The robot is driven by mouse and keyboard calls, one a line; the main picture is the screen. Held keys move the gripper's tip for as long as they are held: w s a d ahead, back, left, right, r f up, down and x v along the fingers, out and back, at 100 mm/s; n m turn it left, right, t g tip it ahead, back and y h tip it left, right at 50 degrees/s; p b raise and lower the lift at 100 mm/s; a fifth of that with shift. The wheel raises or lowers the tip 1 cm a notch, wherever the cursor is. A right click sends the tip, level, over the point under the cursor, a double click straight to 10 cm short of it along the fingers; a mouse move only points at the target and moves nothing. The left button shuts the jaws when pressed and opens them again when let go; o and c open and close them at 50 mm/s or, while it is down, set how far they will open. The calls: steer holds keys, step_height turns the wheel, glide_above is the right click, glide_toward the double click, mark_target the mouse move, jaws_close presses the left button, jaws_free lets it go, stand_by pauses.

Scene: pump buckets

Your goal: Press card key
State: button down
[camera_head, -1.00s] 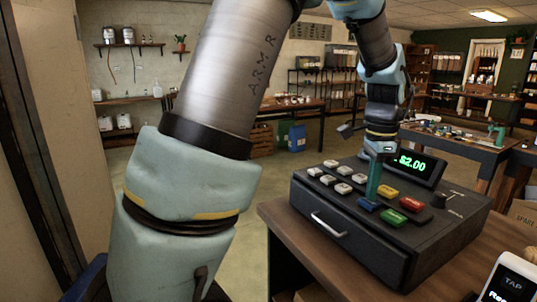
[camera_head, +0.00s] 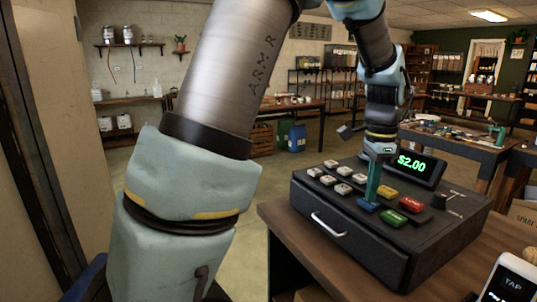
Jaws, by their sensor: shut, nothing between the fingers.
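A dark cash register (camera_head: 345,232) sits on a wooden counter, its green display (camera_head: 412,164) reading $2.00. Its top has several white keys and larger yellow (camera_head: 389,193), red (camera_head: 412,204), green (camera_head: 392,217) and blue (camera_head: 367,205) keys. I cannot read a card label on any of them. My gripper (camera_head: 371,198) points down over the keys, its teal fingers shut and empty. The tips meet the blue key in the picture and hide part of it. I cannot tell how far the key is pressed.
A card reader (camera_head: 510,281) marked TAP stands at the lower right, partly cut off. The wooden counter (camera_head: 300,249) ends just left of the register. A workbench (camera_head: 455,147) with small items stands behind.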

steer(key=shift+r+p, duration=2.45)
steer(key=shift+r, duration=0.75)
steer(key=shift+w+a+f, duration=0.15)
steer(key=shift+a, duration=0.2)
steer(key=s+a+f+n, duration=0.1)
steer(key=a+f+n, duration=0.1)
steer(key=a+n, duration=0.3)
steer(key=s+a+f+n+t, duration=0.1)
steer(key=a+n, duration=0.5)
steer(key=a, duration=0.8)
steer(key=s+a+f+n, duration=0.2)
steer(key=a+f+n, duration=0.2)
steer(key=a, duration=0.6)
steer(key=shift+s+a+n+t+b, duration=0.15)
steer(key=shift+a+n+t+b, duration=0.25)
steer(key=shift+n, duration=0.6)
